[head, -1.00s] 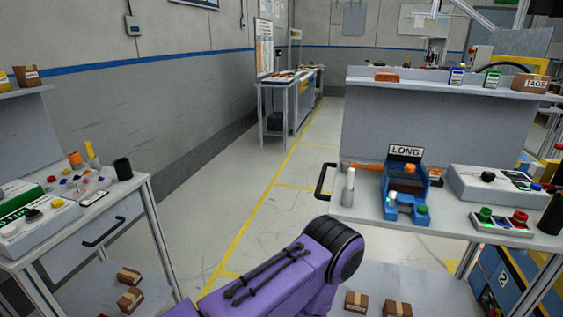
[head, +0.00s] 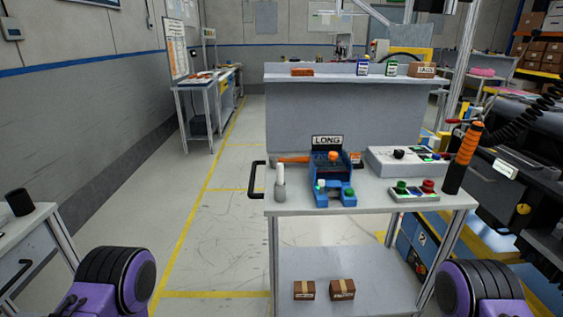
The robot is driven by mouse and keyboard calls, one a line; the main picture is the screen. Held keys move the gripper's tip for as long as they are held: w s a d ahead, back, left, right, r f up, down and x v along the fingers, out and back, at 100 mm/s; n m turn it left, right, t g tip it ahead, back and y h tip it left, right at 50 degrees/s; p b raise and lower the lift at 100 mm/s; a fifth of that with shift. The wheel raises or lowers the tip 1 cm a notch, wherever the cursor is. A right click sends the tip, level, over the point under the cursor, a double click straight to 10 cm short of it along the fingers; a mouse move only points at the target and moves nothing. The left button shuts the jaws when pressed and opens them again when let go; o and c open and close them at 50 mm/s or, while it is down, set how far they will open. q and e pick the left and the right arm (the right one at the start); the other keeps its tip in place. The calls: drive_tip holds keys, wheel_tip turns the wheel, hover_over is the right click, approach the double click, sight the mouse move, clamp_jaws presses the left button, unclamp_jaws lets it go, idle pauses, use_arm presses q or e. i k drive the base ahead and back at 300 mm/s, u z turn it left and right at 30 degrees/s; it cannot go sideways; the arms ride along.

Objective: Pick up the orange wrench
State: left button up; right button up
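A long orange tool, probably the orange wrench (head: 294,159), lies on the grey workbench (head: 378,200), partly hidden behind a blue fixture (head: 333,187) with a "LONG" sign. An orange piece (head: 356,160) shows on the fixture's other side; I cannot tell if it belongs to the same tool. An orange and black tool (head: 463,158) also stands or hangs at the bench's right end, by a coiled black cord. Only purple and black links of my two arms show at the bottom corners. Both grippers are out of view.
A white cylinder (head: 280,183) stands at the bench's left, near a black handle (head: 257,180). A button box (head: 414,190) and a grey device (head: 405,161) sit at right. Two cartons (head: 342,289) lie on the lower shelf. Floor left of the bench is clear.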

sight(273, 160)
drive_tip(key=k, duration=0.6)
drive_tip(key=z, duration=0.55)
drive_tip(key=i, duration=0.7)
drive_tip(key=z, duration=0.35)
drive_tip(key=i, duration=1.05)
drive_tip(key=u, duration=0.35)
